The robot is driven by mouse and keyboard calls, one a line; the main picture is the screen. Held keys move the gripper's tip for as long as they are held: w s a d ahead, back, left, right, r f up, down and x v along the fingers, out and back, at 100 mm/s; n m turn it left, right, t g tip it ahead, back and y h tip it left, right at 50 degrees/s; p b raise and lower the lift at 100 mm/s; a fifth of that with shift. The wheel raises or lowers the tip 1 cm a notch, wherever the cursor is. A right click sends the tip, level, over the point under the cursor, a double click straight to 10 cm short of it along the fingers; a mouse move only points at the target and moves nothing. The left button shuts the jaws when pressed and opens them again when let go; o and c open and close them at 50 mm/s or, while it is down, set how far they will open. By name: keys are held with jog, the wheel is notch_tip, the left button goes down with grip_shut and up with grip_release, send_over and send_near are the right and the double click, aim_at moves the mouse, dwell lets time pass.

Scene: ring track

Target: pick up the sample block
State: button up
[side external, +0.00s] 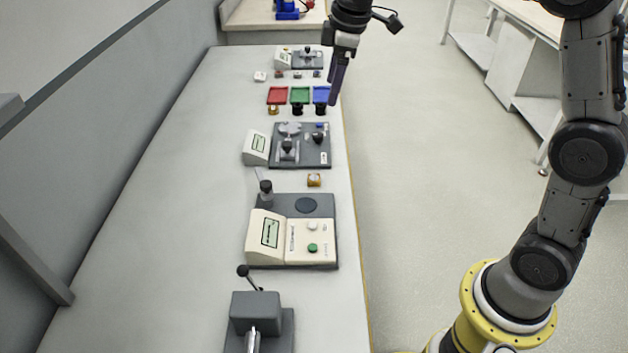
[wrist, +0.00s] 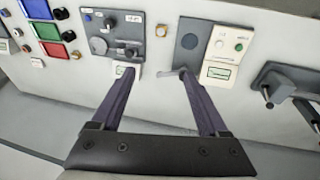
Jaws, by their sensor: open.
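A small gold-orange block with a pale top, which looks like the sample block (side external: 314,180), sits on the bench between two instruments, near the right edge. It also shows in the wrist view (wrist: 161,30), beyond my fingertips. My gripper (side external: 333,101) is high at the bench's right side, near the coloured trays in the side view, and points down. In the wrist view my gripper (wrist: 156,73) has its two fingers wide apart with nothing between them. It is apart from the block.
A cream instrument with a dark disc (side external: 306,205) and a grey plate with knobs (side external: 318,155) flank the block. Red (side external: 277,95), green (side external: 300,95) and blue (side external: 321,92) trays lie farther back. A lever device (side external: 255,311) stands in front. The bench's left side is clear.

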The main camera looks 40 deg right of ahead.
jog(key=g, duration=0.2)
send_over(314, 178)
notch_tip(314, 178, down, 10)
jog(key=shift+g, duration=0.4)
jog(key=f, duration=1.3)
jog(key=shift+d, duration=0.2)
jog(key=shift+a+f, duration=0.15)
jog(key=shift+f, duration=2.75)
jog(key=shift+w, duration=0.1)
grip_shut()
